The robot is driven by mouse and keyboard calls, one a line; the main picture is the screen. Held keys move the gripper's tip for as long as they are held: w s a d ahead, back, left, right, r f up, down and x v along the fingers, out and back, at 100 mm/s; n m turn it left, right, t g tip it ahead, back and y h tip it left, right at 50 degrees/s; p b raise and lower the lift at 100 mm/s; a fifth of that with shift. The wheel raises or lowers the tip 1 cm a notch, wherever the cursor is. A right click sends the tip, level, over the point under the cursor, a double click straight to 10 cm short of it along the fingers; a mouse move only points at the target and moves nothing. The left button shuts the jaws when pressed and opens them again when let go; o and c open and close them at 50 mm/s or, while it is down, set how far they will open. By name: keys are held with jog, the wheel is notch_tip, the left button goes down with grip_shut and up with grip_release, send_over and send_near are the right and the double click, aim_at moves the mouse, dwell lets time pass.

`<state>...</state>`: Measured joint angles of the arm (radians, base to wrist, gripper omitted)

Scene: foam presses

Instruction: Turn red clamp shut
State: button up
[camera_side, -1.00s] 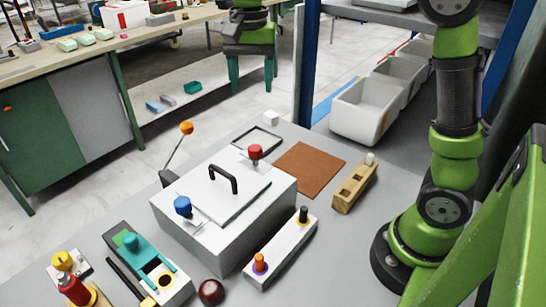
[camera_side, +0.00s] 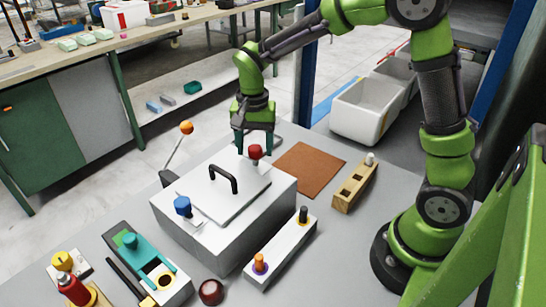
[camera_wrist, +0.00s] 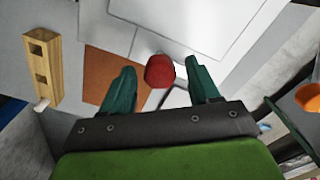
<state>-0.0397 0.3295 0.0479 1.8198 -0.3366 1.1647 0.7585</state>
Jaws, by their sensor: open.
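The red clamp (camera_side: 255,152) is a red knob near the back corner of the lid of a white box (camera_side: 225,240). My gripper (camera_side: 253,152) hangs over that corner with its teal fingers pointing down. In the wrist view, the red clamp (camera_wrist: 160,71) shows just beyond and between the tips of my open gripper (camera_wrist: 163,75). The fingers are spread apart and hold nothing. I cannot tell whether they overlap the knob in height. The clamp's lower part is hard to make out.
A black handle (camera_side: 224,178) stands on the lid, and a blue knob (camera_side: 183,206) sits at its front left. An orange-tipped lever (camera_side: 187,128) rises at the left. A brown mat (camera_side: 309,170) and a wooden block (camera_side: 356,186) lie to the right.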

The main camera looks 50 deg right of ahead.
jog(key=shift+f, duration=0.2)
jog(key=c, duration=1)
jog(key=shift+c, duration=0.2)
